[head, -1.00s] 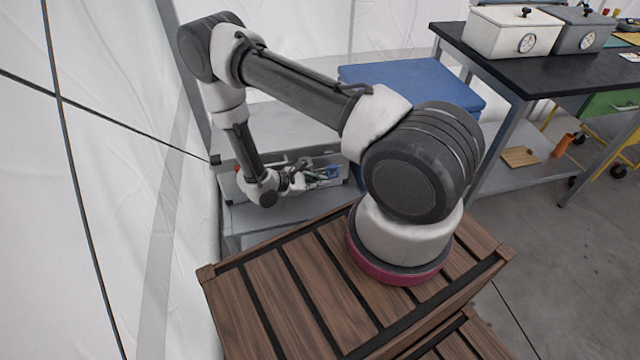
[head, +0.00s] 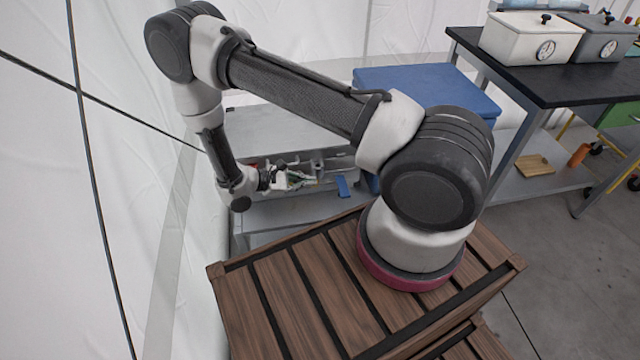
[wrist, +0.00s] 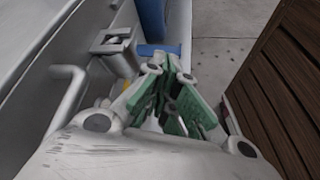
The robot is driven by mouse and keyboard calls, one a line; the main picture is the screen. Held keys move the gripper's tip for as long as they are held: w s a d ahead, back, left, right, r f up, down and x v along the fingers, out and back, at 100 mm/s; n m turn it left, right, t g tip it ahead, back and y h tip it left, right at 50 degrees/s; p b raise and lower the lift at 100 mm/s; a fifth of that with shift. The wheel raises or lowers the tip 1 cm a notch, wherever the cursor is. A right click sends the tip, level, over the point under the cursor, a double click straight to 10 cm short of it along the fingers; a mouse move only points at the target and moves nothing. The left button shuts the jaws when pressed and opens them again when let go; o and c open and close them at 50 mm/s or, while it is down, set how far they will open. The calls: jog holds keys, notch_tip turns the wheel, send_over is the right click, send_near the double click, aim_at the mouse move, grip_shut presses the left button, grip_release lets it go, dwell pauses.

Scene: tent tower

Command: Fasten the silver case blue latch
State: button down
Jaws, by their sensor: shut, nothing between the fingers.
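The silver case (head: 270,130) is a pale grey box on the grey bench behind the wooden crate. Its front fittings face me. The blue latch (head: 343,186) shows at the right part of that front, angled out and down from it. In the wrist view a blue piece (wrist: 158,48) lies just past my fingertips, beside a square metal fitting (wrist: 112,40) on the case. My gripper (head: 312,181) is shut and empty, in front of the case and left of the blue latch. In the wrist view its green-padded fingers (wrist: 172,90) partly hide the view ahead.
A bar handle (wrist: 72,88) sticks out of the case close to my gripper's left. A slatted wooden crate (head: 300,300) stands in front. A blue-lidded box (head: 430,88) is right of the case. A white tent wall (head: 130,200) bounds the left.

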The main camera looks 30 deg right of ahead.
jog(key=shift+v, duration=1.05)
